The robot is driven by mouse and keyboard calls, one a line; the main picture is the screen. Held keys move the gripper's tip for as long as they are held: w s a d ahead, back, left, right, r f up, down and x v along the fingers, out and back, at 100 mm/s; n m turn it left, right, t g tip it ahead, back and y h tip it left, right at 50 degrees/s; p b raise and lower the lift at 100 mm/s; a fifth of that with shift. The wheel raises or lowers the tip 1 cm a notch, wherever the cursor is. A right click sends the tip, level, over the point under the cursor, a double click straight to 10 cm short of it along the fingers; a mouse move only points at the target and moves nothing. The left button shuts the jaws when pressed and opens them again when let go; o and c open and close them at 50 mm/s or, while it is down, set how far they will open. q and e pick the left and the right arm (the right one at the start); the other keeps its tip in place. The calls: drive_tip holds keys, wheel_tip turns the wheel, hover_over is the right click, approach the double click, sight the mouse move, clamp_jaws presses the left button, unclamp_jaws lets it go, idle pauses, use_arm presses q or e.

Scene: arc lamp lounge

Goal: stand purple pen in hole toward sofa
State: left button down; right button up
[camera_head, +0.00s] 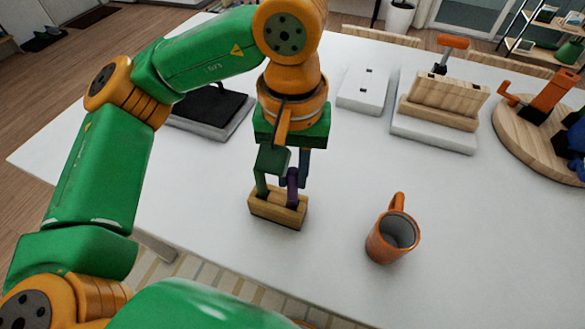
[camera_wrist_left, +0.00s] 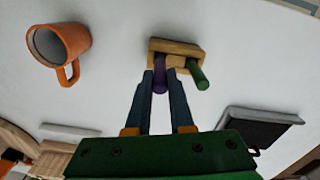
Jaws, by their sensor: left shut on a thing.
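My left gripper (camera_head: 287,172) points down over a small wooden block (camera_head: 278,212) on the white table. It is shut on the purple pen (camera_head: 292,187), which is roughly upright. The pen's lower end is at the right part of the block's top; I cannot tell how deep it is in a hole. In the left wrist view the purple pen (camera_wrist_left: 160,76) is between the fingers, in front of the block (camera_wrist_left: 180,47). A green pen (camera_wrist_left: 199,77) stands in the block beside it. My right gripper is not in view.
An orange mug (camera_head: 391,236) stands right of the block. Behind are a dark-topped pad (camera_head: 210,108), a white plate (camera_head: 363,91), a wooden rack on a white base (camera_head: 425,131) and a round board (camera_head: 512,139) with colored items. The table between the block and the mug is clear.

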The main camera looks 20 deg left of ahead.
use_arm(q)
drive_tip(key=shift+f+b, duration=1)
drive_tip(key=shift+f, duration=0.1)
drive_tip(key=c, duration=0.7)
unclamp_jaws()
drive_tip(key=shift+r, duration=0.1)
wheel_tip(320, 180, up, 7)
drive_tip(key=shift+r+p, duration=0.1)
drive_tip(key=shift+p, duration=0.7)
